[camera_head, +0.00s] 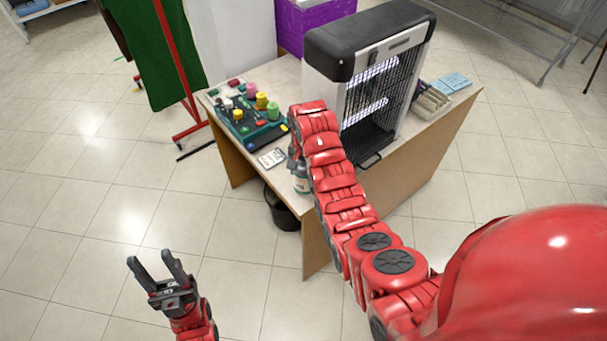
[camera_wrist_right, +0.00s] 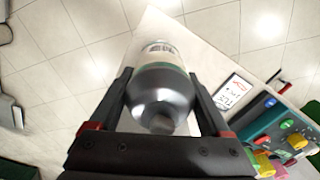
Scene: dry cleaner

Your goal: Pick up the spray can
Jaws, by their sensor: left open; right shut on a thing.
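The spray can (camera_wrist_right: 160,92) is a grey and white cylinder with a green band, filling the middle of the right wrist view. My right gripper (camera_wrist_right: 160,78) has one finger on each side of it and is shut on it. In the head view the can (camera_head: 301,181) shows only in part at the table's near edge, beside my right arm, which hides most of the right gripper. Whether the can touches the table is unclear. My left gripper (camera_head: 151,258) is open and empty, over the floor at the lower left.
The table (camera_head: 437,133) bears a black and white insect-killer-like appliance (camera_head: 367,75), a green tray (camera_head: 262,135) with coloured spools, and a small white card (camera_head: 271,158). A black bin (camera_head: 283,212) stands beneath.

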